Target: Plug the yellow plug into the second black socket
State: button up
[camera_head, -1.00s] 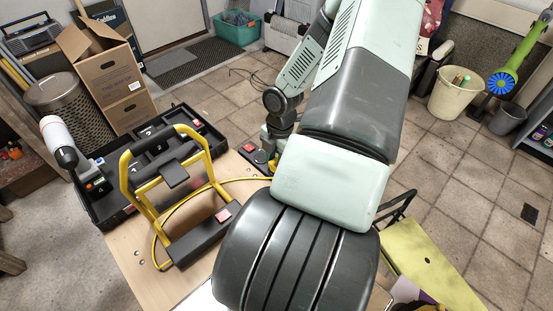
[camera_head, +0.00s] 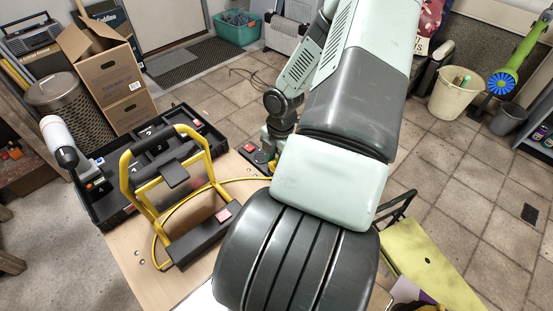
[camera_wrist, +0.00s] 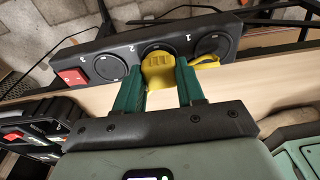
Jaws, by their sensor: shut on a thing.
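In the wrist view a black power strip (camera_wrist: 134,62) lies across the upper middle, with a red switch (camera_wrist: 73,77) at its left end. It has three round black sockets, with numbers beside them: a left one (camera_wrist: 109,68), a middle one marked 2 (camera_wrist: 152,47) and a right one (camera_wrist: 210,44). My gripper (camera_wrist: 160,80) has its two green fingers shut on the yellow plug (camera_wrist: 158,72). The plug is at the middle socket and covers its lower part. Its front is hidden, so I cannot tell whether it is seated.
A yellow-framed work lamp (camera_head: 204,240) stands on the wooden bench (camera_head: 125,262). Its yellow cable (camera_head: 187,196) curves toward the strip. An open black toolbox (camera_head: 112,205) lies behind it. In the wrist view a yellow cable (camera_wrist: 207,61) passes close to the right socket.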

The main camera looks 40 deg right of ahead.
jog(key=shift+f, duration=0.3)
jog(key=o, duration=1.2)
jog(key=shift+o, duration=0.2)
jog(key=shift+r, duration=0.1)
notch_tip(320, 180, up, 11)
jog(key=d, duration=0.1)
jog(key=shift+d+f, duration=0.15)
jog(key=shift+f, duration=0.05)
